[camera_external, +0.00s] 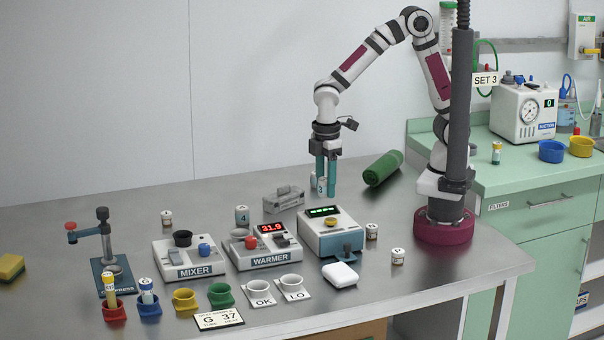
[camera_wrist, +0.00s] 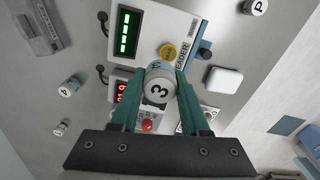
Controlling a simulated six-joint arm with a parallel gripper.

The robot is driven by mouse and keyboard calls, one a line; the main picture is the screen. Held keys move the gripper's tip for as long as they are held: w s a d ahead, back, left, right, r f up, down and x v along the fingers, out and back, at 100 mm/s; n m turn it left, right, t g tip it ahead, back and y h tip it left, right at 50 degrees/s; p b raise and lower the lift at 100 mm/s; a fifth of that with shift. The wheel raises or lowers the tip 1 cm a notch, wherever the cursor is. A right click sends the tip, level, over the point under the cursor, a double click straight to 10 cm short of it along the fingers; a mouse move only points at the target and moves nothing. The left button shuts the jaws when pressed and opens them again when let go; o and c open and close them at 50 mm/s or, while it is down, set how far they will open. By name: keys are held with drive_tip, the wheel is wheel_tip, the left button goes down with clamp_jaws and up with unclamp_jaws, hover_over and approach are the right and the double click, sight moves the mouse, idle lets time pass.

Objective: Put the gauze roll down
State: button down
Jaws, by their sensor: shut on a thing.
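My gripper (camera_external: 326,188) points straight down over the back middle of the steel table (camera_external: 120,222). Its teal fingers are shut on a small pale cylinder (camera_external: 321,185) with a white top marked 3. The same cylinder (camera_wrist: 159,82) shows between the fingertips in the wrist view. I cannot tell for sure whether it is a gauze roll, or whether its lower end touches the table. A green roll (camera_external: 383,168) lies on its side at the back right, apart from my gripper.
The reader (camera_external: 331,231), warmer (camera_external: 262,250) and mixer (camera_external: 188,258) stand in front of my gripper. A grey holder (camera_external: 284,200) and a canister marked 4 (camera_external: 242,215) stand to its left. Bare table lies between the gripper and the green roll.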

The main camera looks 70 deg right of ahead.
drive_tip(key=s+a+n, duration=0.3)
drive_tip(key=s+a, duration=0.1)
drive_tip(key=a, duration=0.2)
hover_over(340, 269)
drive_tip(key=f, duration=0.6)
drive_tip(key=shift+w+d+f, duration=0.1)
drive_tip(key=shift+d, duration=0.15)
drive_tip(key=f, duration=0.4)
drive_tip(key=shift+s+a, duration=0.2)
drive_tip(key=shift+a, duration=0.1)
drive_tip(key=shift+f, duration=0.25)
drive_tip(key=shift+c, duration=2)
unclamp_jaws()
drive_tip(key=shift+f, duration=0.1)
